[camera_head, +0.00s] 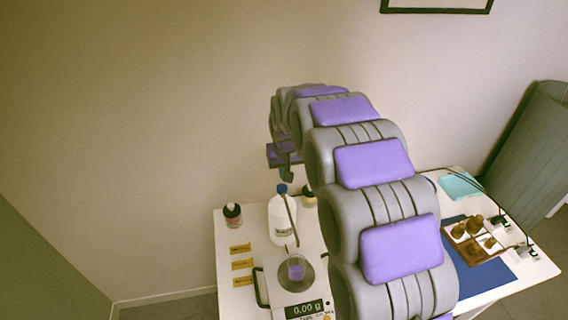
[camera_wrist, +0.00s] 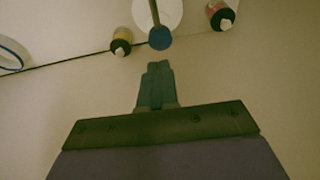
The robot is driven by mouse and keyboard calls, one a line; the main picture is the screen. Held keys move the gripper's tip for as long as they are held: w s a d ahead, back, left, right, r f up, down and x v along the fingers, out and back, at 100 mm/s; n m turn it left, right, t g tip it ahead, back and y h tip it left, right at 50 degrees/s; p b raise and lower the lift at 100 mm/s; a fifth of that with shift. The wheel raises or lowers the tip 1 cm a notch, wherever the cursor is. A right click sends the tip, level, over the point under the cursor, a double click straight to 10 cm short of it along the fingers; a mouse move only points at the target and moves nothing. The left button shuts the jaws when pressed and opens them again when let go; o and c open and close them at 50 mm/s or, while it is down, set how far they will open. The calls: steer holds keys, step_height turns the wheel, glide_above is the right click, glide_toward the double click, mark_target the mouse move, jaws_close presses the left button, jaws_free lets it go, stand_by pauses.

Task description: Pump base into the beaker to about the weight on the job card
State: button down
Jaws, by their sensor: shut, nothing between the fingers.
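A white pump bottle (camera_head: 281,222) with a blue pump head (camera_head: 282,189) stands upright on the table, with a thin grey tube reaching down toward the beaker. The clear beaker (camera_head: 296,268) stands on the round pan of a scale (camera_head: 306,284) reading 0.00 g; something purple shows at the beaker. My gripper (camera_head: 287,174) is shut and empty, just above the pump head in the picture. In the wrist view the shut fingertips (camera_wrist: 158,68) point at the blue pump head (camera_wrist: 160,38), apart from it. I cannot make out a job card.
Small dark-capped bottles stand left (camera_head: 232,214) and right (camera_head: 310,197) of the pump bottle. Yellow labels (camera_head: 241,265) lie at the table's left. A wooden tray (camera_head: 474,246) on a blue mat (camera_head: 495,274) and a teal item (camera_head: 459,186) are at right. My arm hides the table's middle.

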mark_target(283, 188)
steer(key=f, duration=0.3)
steer(key=f+b, duration=0.1)
steer(key=f, duration=0.1)
steer(key=shift+w+a, duration=0.1)
steer(key=shift+a, duration=0.3)
steer(key=shift+r, duration=0.1)
steer(key=shift+d, duration=0.2)
steer(key=shift+f+p, duration=0.45)
steer(key=shift+f, duration=0.5)
steer(key=shift+s, duration=0.2)
step_height(283, 188, up, 6)
steer(key=shift+p, duration=1.2)
steer(key=p+v, duration=0.1)
steer(key=v, duration=0.7)
steer(key=shift+r, duration=0.15)
